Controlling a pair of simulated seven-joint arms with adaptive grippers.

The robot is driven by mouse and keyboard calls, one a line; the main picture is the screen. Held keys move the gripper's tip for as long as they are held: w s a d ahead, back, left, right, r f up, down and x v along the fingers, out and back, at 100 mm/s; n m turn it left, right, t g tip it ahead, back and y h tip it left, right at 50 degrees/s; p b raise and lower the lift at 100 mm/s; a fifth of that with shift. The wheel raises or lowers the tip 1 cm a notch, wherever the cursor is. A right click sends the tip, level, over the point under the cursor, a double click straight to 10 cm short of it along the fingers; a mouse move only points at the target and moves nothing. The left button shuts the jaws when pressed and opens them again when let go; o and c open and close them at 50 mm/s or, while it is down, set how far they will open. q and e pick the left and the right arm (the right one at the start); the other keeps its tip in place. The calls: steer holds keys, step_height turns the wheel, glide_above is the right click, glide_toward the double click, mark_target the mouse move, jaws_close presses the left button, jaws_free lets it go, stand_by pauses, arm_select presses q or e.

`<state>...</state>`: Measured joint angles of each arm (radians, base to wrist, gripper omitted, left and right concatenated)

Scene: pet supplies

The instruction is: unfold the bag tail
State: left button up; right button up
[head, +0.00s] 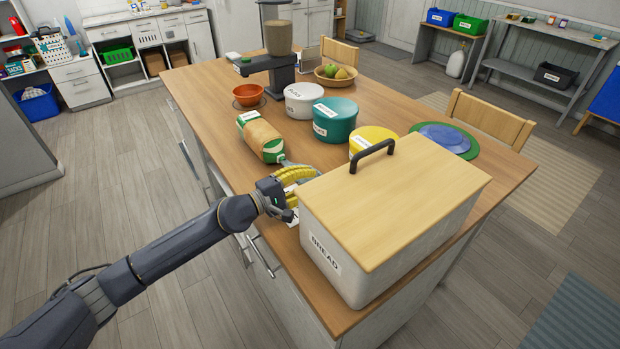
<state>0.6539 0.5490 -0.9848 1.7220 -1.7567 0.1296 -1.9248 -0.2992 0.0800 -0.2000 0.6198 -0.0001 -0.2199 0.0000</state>
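A bread bag (262,138), green and white with a brown loaf section, lies on the wooden table left of the teal canister. A pale, bluish-grey flap (292,164), which looks like the bag tail, extends from its near end toward the bread box. My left gripper (284,200) is at the table's left edge, just nearer than the flap, beside a yellow ridged item (296,175). The fingers are small and partly hidden, so I cannot tell whether they are open or touching anything. My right gripper is out of view.
A large bread box (325,262) with a wooden lid and dark handle stands close right of my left gripper. White, teal (335,120) and yellow (373,139) canisters stand behind. An orange bowl (248,95) and a blender-like machine (279,50) are farther back.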

arm_select(q)
steer(key=o, duration=0.4)
steer(key=shift+c, duration=0.2)
steer(key=shift+v, duration=5.95)
steer(key=shift+r, duration=0.1)
